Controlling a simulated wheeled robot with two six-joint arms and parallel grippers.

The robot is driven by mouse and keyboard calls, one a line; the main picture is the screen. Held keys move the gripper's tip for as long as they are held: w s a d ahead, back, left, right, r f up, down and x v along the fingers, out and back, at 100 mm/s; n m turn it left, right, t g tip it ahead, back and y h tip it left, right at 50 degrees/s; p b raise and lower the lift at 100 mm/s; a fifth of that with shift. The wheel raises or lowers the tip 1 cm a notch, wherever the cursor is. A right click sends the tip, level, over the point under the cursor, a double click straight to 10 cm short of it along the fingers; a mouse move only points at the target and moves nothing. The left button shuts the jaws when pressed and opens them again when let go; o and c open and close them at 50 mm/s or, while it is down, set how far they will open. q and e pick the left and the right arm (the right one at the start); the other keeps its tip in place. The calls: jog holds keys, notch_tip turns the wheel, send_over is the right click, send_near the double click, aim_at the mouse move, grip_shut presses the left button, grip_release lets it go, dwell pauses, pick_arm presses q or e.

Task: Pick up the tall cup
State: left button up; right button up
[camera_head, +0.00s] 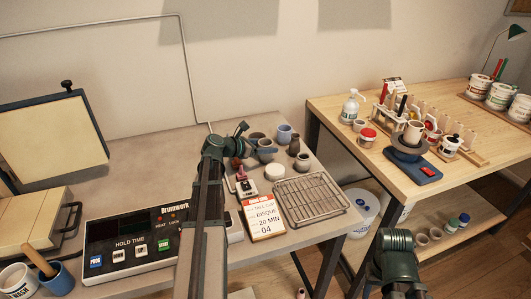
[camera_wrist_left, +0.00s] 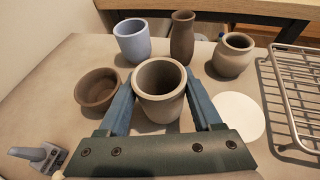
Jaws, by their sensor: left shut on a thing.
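A grey-beige cup (camera_wrist_left: 160,90) with a pale rim stands upright between the two blue fingers of my left gripper (camera_wrist_left: 165,108), in the middle of the left wrist view. The fingers are shut on its sides. In the head view my left gripper (camera_head: 254,150) reaches in among the pottery at the table's far right part, and the held cup (camera_head: 266,143) is partly hidden. Whether its base is off the table I cannot tell. My right gripper (camera_head: 395,245) is low at the right in the head view, away from the pottery; its fingers are not clear.
Around the cup stand a brown bowl (camera_wrist_left: 97,88), a blue cup (camera_wrist_left: 135,40), a brown bottle (camera_wrist_left: 182,38) and a brown jar (camera_wrist_left: 233,55). A white disc (camera_wrist_left: 238,116) and a wire rack (camera_head: 308,198) lie close by.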

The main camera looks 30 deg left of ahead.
pick_arm(q)
jog(key=shift+c, duration=1.3)
jog(key=shift+r, duration=0.15)
notch_tip(320, 180, up, 10)
jog(key=p, duration=1)
